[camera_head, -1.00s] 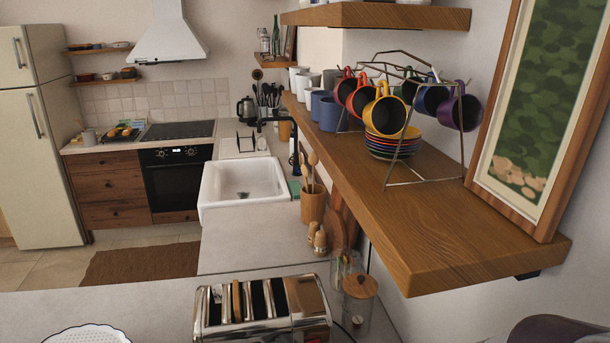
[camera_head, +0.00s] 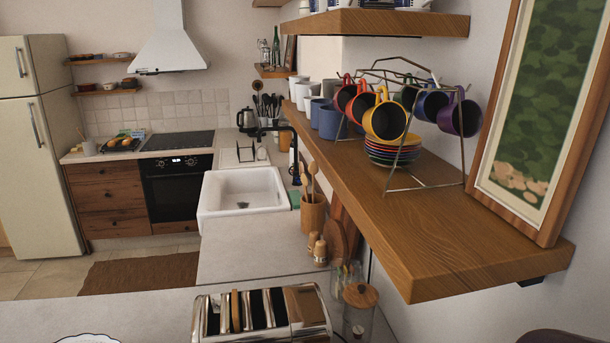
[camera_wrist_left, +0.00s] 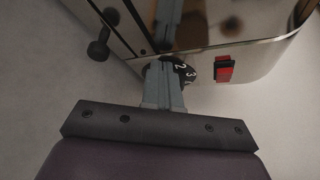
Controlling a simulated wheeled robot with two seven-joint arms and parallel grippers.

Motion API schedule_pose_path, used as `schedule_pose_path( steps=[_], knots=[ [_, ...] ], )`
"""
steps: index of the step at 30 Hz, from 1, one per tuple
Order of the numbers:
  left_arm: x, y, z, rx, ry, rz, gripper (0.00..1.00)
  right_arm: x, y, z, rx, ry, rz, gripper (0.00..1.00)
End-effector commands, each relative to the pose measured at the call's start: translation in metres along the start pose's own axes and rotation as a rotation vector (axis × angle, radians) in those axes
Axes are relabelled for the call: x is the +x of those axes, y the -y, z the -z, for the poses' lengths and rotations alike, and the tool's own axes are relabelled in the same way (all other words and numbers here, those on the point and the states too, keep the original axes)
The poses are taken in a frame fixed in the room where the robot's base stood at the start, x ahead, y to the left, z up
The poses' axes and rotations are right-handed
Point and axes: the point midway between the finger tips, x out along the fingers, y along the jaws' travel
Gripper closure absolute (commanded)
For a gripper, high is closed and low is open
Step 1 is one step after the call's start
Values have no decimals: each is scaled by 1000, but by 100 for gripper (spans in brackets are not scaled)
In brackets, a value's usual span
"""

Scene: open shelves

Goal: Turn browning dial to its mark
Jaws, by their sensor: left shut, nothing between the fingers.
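The chrome toaster (camera_head: 262,314) stands on the counter at the bottom of the head view, with bread in one slot. Its front panel (camera_wrist_left: 245,58) fills the top of the left wrist view. The browning dial (camera_wrist_left: 190,74) is black with white numerals; 2, 3 and part of another show. My left gripper (camera_wrist_left: 163,92) is shut and empty, its fingertips right at the dial and covering its left part. I cannot tell whether they touch it. The dial's mark is not discernible. My right gripper is in neither view.
A red button (camera_wrist_left: 224,69) sits right of the dial, and a black lever knob (camera_wrist_left: 98,50) to its left. A glass jar (camera_head: 359,312) stands close right of the toaster. A wooden shelf (camera_head: 450,245) with mugs and plates juts out above the counter at right.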

Motion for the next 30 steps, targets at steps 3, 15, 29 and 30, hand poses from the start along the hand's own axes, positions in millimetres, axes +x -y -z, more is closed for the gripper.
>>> schedule_pose_path(
  steps=[3,15,29,30],
  knots=[
    [-6,1,1,0,-1,0,100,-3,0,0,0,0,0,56],
    [-52,1,27,0,0,1,100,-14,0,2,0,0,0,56],
    [-34,8,-6,-401,-17,-210,100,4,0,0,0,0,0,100],
    [-36,11,-22,-583,-3,-312,100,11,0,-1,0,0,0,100]
  ],
)
